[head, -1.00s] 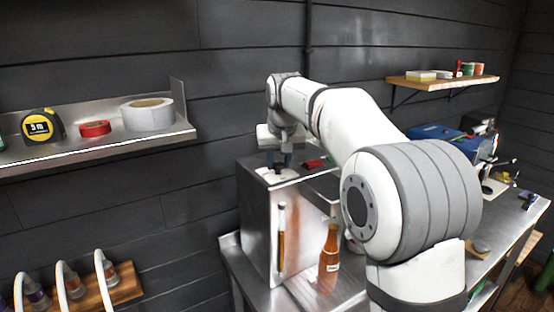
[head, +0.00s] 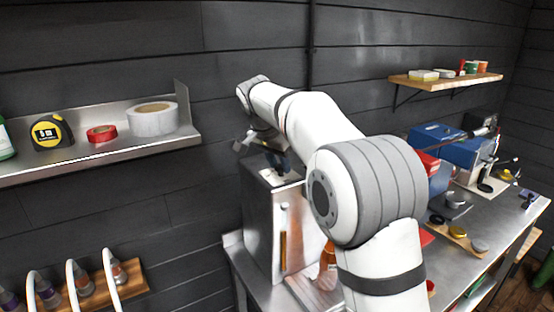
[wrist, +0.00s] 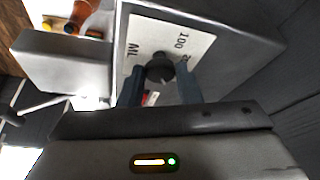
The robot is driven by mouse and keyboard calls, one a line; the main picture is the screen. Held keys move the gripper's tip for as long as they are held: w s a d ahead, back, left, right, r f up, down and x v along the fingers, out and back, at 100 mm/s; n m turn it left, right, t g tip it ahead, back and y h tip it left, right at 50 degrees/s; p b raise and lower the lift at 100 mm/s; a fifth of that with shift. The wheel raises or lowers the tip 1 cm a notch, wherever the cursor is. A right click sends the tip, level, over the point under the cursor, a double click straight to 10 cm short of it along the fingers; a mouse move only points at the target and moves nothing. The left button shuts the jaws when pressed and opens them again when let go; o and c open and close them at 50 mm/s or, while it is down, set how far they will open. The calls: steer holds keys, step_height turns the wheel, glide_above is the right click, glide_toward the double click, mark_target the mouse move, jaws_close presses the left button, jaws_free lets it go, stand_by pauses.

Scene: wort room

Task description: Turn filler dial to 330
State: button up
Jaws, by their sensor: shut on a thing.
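The filler (head: 262,215) is a steel box standing on the metal bench, with an orange-filled tube on its front. In the head view my gripper (head: 279,164) is tilted over the filler top. No pointer reading can be made out.
An amber bottle (head: 328,258) stands close beside the filler, partly hidden by my arm. A wall shelf at left holds a tape measure (head: 50,132), red tape (head: 101,133) and a white roll (head: 153,119). A blue machine (head: 447,146) is on the bench at right.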

steer(key=shift+m, duration=0.5)
steer(key=o, duration=1)
steer(key=shift+c, duration=0.2)
steer(key=shift+r, duration=0.1)
steer(key=v, duration=0.7)
steer(key=shift+a+r, duration=0.25)
